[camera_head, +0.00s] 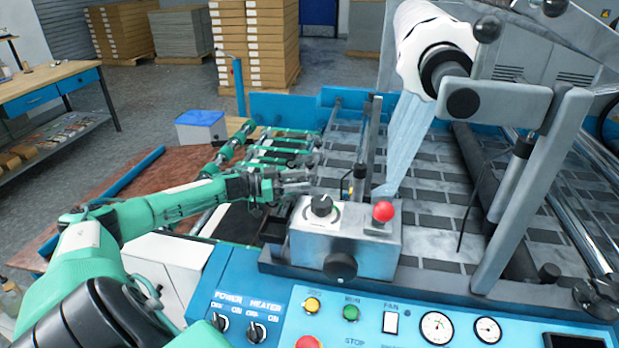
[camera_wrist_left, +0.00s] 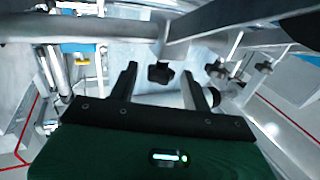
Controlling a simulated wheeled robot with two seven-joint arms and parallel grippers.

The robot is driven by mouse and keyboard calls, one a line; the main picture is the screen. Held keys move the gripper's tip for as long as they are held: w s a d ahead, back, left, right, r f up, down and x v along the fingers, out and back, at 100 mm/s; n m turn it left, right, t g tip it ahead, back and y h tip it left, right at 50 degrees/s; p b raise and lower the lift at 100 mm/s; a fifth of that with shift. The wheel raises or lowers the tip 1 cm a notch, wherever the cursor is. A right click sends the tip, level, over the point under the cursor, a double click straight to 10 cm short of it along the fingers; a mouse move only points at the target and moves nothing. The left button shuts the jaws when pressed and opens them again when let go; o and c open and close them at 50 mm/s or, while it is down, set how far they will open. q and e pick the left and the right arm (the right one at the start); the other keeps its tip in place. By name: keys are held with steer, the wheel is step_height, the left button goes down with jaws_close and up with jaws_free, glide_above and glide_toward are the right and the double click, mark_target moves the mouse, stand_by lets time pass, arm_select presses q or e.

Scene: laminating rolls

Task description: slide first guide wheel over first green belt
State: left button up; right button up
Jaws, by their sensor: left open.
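My left gripper (camera_head: 305,182) reaches in from the left, beside the feed end of the laminating machine. In the left wrist view its two black fingers (camera_wrist_left: 160,72) stand apart with a gap between them. A small dark wheel-like part (camera_wrist_left: 160,73) shows in that gap, beyond the fingertips; I cannot tell whether it is the first guide wheel. More dark parts (camera_wrist_left: 215,70) show to its right. Several green belts (camera_head: 287,142) run side by side behind the gripper in the head view. The guide wheels are too small and partly covered to identify. My right gripper is out of view.
A grey control box (camera_head: 345,240) with a black knob and red button (camera_head: 383,212) stands close to the gripper's right. A white film roll (camera_head: 425,40) hangs above the slatted bed (camera_head: 430,220). The blue panel (camera_head: 270,300) lies in front.

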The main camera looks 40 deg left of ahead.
arm_select(q)
steer(key=shift+p+x, duration=0.3)
steer(key=shift+x, duration=1.45)
jaws_close()
